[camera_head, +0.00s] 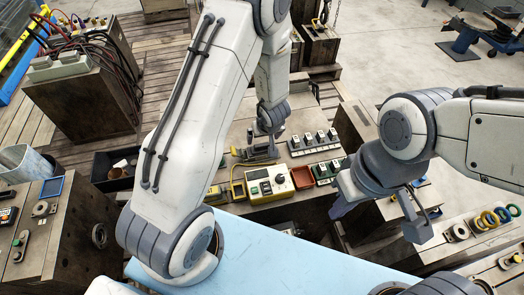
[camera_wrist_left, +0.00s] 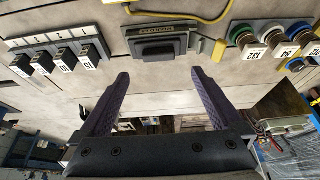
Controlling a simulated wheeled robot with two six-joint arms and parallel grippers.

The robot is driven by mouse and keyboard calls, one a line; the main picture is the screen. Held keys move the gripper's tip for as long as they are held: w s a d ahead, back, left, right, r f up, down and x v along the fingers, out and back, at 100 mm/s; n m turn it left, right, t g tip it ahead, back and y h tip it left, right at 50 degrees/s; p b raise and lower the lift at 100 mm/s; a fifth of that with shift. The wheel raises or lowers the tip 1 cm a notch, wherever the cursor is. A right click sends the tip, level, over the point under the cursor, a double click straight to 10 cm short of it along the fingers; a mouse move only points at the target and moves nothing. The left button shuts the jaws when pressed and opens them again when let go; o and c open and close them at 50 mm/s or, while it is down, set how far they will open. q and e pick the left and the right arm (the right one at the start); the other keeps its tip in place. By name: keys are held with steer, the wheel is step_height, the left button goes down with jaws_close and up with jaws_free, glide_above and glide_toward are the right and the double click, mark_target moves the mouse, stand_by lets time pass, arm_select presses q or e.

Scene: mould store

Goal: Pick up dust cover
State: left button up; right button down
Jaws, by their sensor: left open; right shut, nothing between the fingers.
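A dark grey, low rectangular piece with a printed label, which looks like the dust cover (camera_wrist_left: 158,48), lies on the wooden bench top in the left wrist view. It also shows in the head view (camera_head: 258,153), partly hidden under my left gripper (camera_head: 265,136). In the left wrist view my left gripper (camera_wrist_left: 159,76) is open and empty. Its two fingers point at the piece from either side of its near edge, and I see no contact. My right gripper (camera_head: 341,206) is shut and empty, right of the bench, with nothing in it.
Numbered dark blocks on a rack (camera_wrist_left: 58,53) stand left of the piece. Coloured round parts with number tags (camera_wrist_left: 262,40) stand right. A yellow cable (camera_wrist_left: 190,15) runs close by. A yellow control box (camera_head: 270,184) and a red tray (camera_head: 302,177) sit on the bench.

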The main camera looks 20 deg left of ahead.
mark_target(262, 144)
arm_select(q)
steer(key=b+x, duration=0.1)
steer(key=x, duration=0.6)
steer(key=shift+d+f+b, duration=0.1)
steer(key=shift+f+b, duration=0.05)
steer(key=shift+b, duration=0.2)
steer(key=c, duration=1.4)
